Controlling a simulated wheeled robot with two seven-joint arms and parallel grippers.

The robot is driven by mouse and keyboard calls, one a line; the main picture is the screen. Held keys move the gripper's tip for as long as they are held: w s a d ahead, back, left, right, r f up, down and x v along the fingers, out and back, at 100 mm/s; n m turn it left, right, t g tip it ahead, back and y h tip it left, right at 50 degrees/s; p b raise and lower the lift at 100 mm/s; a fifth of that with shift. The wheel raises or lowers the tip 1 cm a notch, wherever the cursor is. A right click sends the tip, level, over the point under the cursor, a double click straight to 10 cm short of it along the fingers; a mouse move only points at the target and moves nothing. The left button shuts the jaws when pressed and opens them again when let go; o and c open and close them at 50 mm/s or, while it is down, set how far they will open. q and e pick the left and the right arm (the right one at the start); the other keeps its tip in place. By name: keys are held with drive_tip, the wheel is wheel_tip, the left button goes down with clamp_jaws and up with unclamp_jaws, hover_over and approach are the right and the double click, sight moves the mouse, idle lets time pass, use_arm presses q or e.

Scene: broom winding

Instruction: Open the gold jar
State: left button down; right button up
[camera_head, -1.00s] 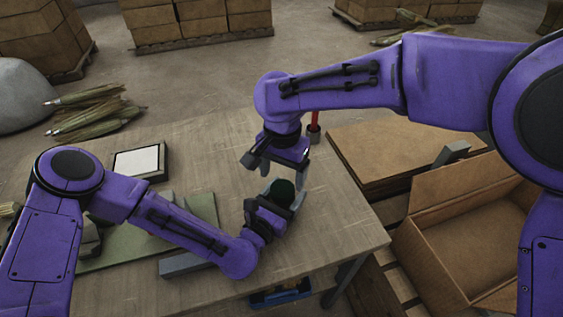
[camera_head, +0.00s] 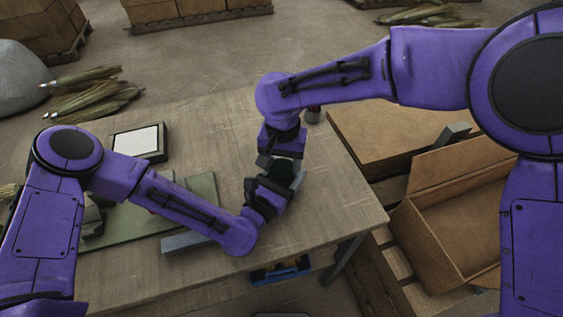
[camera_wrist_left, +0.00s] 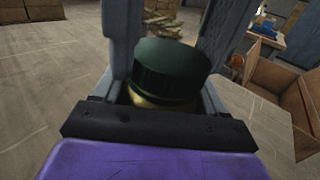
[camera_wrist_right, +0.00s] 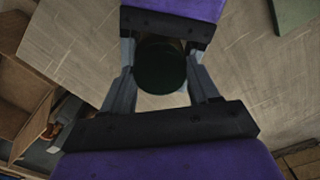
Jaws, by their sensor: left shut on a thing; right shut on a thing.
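The gold jar has a dark green lid (camera_wrist_left: 172,65); a little of its gold body (camera_wrist_left: 160,101) shows below the lid in the left wrist view. In the head view, the jar is mostly hidden between my two grippers over the table's right part. My left gripper (camera_head: 277,192) is shut around the jar's body from the side. My right gripper (camera_head: 284,168) comes down from above and is shut on the lid. In the right wrist view, the round lid (camera_wrist_right: 160,65) lies between the two right fingers. The lid looks seated on the jar.
The wooden table (camera_head: 335,210) is clear to the right of the jar. A green mat (camera_head: 202,188), a grey block (camera_head: 186,243) and a white-topped frame (camera_head: 138,140) lie to the left. An open cardboard box (camera_head: 455,225) is off to the right.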

drive_tip(key=n, duration=0.3)
drive_tip(key=shift+n, duration=0.3)
drive_tip(key=o, duration=1.2)
drive_tip(key=shift+c, duration=0.2)
drive_tip(key=shift+r, duration=0.1)
